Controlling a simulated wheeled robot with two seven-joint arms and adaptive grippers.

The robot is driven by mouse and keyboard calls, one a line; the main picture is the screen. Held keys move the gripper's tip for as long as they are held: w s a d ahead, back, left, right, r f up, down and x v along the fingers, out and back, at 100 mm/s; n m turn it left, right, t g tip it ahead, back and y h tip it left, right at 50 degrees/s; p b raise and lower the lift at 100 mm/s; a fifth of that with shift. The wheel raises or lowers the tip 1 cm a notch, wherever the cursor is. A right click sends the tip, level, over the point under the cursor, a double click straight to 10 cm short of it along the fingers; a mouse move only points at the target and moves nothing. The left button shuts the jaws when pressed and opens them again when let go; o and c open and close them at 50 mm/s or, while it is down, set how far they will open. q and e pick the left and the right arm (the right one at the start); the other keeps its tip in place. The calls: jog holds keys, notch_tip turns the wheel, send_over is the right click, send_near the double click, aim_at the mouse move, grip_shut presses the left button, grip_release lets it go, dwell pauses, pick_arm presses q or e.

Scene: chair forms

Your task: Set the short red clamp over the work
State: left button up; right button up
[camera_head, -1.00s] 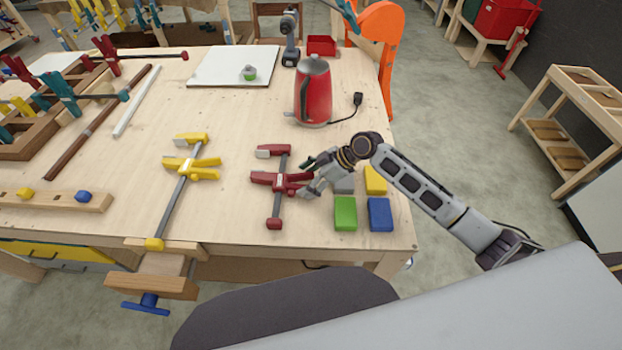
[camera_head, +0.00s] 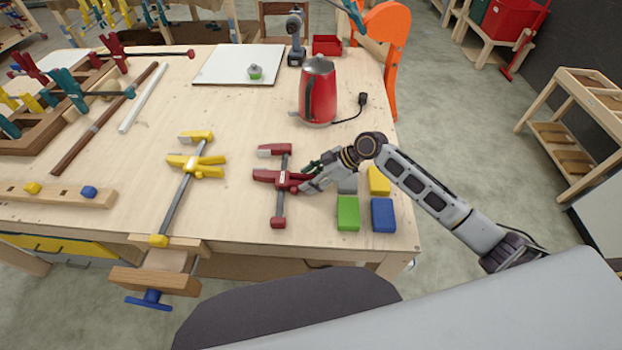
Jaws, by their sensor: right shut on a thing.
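The short red clamp (camera_head: 279,208) lies on the bench top (camera_head: 230,130), its grey bar running from back to front, in front of the kettle. My right gripper (camera_head: 299,181) comes in from the right and is shut on the clamp's red handle side. The fingertips are small and partly hidden against the red part. Which piece is the work cannot be told for sure; a white board (camera_head: 240,66) with a small green-and-grey object (camera_head: 255,72) on it lies at the back. My left gripper is not in view.
A yellow clamp (camera_head: 187,185) lies left of the red one. Green (camera_head: 348,214), blue (camera_head: 382,215), yellow (camera_head: 379,181) and grey blocks sit beside and under my right gripper. A red kettle (camera_head: 322,95) with its cord stands behind. The bench middle is clear.

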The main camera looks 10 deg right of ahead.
jog(key=shift+w+r+p, duration=0.1)
jog(key=shift+r+p, duration=0.25)
jog(key=shift+r, duration=0.1)
jog(key=shift+c, duration=0.7)
jog(key=shift+r+p, duration=1.55)
jog(key=shift+r, duration=0.5)
jog(key=shift+f, duration=0.15)
